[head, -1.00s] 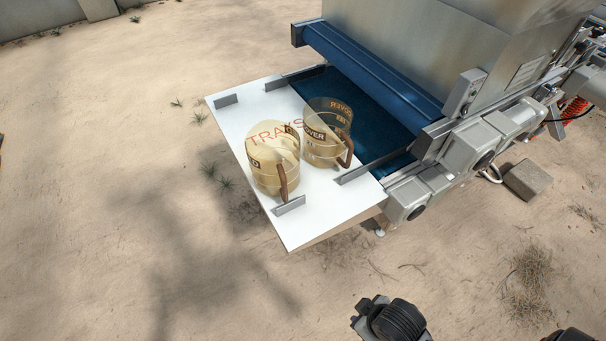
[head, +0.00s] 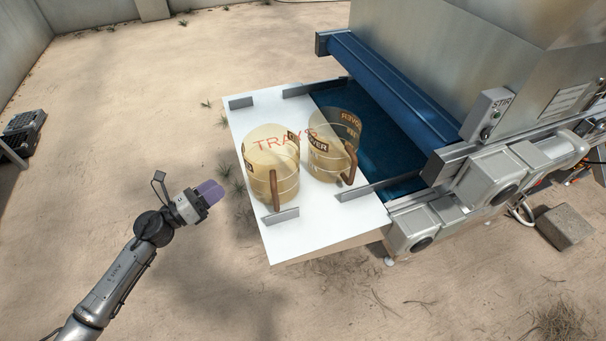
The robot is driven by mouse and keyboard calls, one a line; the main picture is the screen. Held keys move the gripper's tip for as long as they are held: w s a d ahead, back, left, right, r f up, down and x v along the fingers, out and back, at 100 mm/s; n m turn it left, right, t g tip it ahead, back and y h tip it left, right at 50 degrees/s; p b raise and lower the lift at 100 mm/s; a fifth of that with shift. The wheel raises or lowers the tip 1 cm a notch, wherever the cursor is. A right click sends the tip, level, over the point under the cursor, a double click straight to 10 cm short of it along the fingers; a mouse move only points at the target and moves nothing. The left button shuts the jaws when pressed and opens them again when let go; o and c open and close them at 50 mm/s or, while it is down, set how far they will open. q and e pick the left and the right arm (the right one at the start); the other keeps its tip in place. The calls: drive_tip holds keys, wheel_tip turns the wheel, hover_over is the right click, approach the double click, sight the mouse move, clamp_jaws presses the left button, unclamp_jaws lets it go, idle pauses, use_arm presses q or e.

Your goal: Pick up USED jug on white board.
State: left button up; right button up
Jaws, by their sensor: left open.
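Two clear amber jugs with brown handles stand upright side by side on the white board (head: 290,240). The left jug (head: 270,170) has a dark label turned to its left side, and I cannot read it in full. The right jug (head: 325,165) has dark labels whose visible letters end in "OVER". No full "USED" label is readable. My left gripper (head: 211,190), with purple fingertips, is open and empty to the left of the board, apart from both jugs. My right gripper is not in view.
Small grey metal brackets stand on the board, one (head: 280,216) close in front of the left jug. A blue belt (head: 385,150) and the seeder machine (head: 430,60) lie to the right. Dark crates (head: 22,135) sit far left.

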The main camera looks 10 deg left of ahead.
use_arm(q)
drive_tip(key=s+d+f+m+g+h, duration=0.1)
drive_tip(key=s+d+m+g+h, duration=0.3)
drive_tip(key=m+g, duration=0.3)
drive_tip(key=m, duration=0.3)
approach(276, 197)
drive_tip(key=w+d+f, duration=0.1)
drive_tip(key=w+d, duration=0.1)
drive_tip(key=d, duration=0.2)
drive_tip(key=shift+t, duration=0.4)
drive_tip(key=shift+w+a+f+x, duration=0.1)
drive_tip(key=shift+x, duration=0.85)
drive_tip(key=shift+w+a+f+x, duration=0.1)
drive_tip(key=shift+f+x, duration=0.05)
drive_tip(key=shift+x, duration=0.75)
drive_tip(key=shift+w+f+x, duration=0.1)
drive_tip(key=shift+w+x, duration=0.05)
drive_tip(key=shift+x, duration=0.8)
drive_tip(key=shift+s+a, duration=0.1)
drive_tip(key=shift+a, duration=0.05)
clamp_jaws()
